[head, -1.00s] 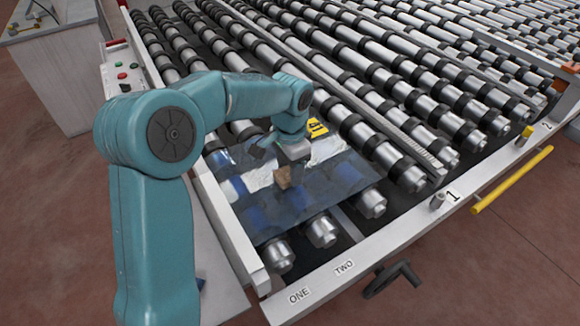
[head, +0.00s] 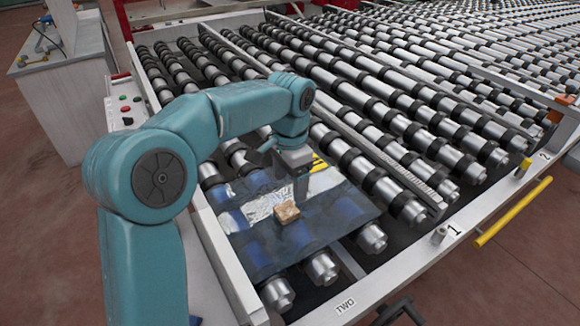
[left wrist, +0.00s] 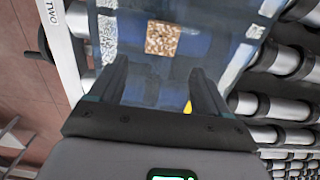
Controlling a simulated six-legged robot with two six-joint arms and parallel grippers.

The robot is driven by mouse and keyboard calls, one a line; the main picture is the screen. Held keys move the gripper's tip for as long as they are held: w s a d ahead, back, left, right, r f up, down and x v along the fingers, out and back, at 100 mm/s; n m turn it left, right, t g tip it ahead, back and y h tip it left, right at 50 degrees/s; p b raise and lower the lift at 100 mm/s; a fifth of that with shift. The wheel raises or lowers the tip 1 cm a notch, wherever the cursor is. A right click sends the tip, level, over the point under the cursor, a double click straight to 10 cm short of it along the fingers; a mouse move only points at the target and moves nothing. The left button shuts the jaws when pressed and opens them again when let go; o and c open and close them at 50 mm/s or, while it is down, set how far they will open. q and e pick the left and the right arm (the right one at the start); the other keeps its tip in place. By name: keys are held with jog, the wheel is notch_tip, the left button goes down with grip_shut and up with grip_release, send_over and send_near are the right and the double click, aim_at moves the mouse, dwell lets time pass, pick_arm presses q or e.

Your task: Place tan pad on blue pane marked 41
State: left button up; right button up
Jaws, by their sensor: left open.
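The tan pad (head: 287,212) lies on the blue pane (head: 335,208), near its middle. The pane is see-through and rests on the rollers at the conveyor's near left corner. A yellow label shows at its far edge, partly hidden by my gripper; I cannot read a number on it. My left gripper (head: 297,172) is open and empty, above the pane and just beyond the pad. In the left wrist view the pad (left wrist: 162,38) lies on the pane (left wrist: 203,42), ahead of and apart from the open fingers (left wrist: 165,85). My right gripper is not in view.
Rollers with black rings (head: 385,140) fill the conveyor to the right and back. A pale frame rail (head: 400,268) with a "TWO" label borders the near side. A yellow bar (head: 514,211) sticks out at right. A button panel (head: 124,106) stands at left.

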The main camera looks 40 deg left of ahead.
pick_arm(q)
notch_tip(320, 180, up, 4)
jog(key=shift+r, duration=0.1)
jog(key=shift+w, duration=0.1)
dwell(0.6)
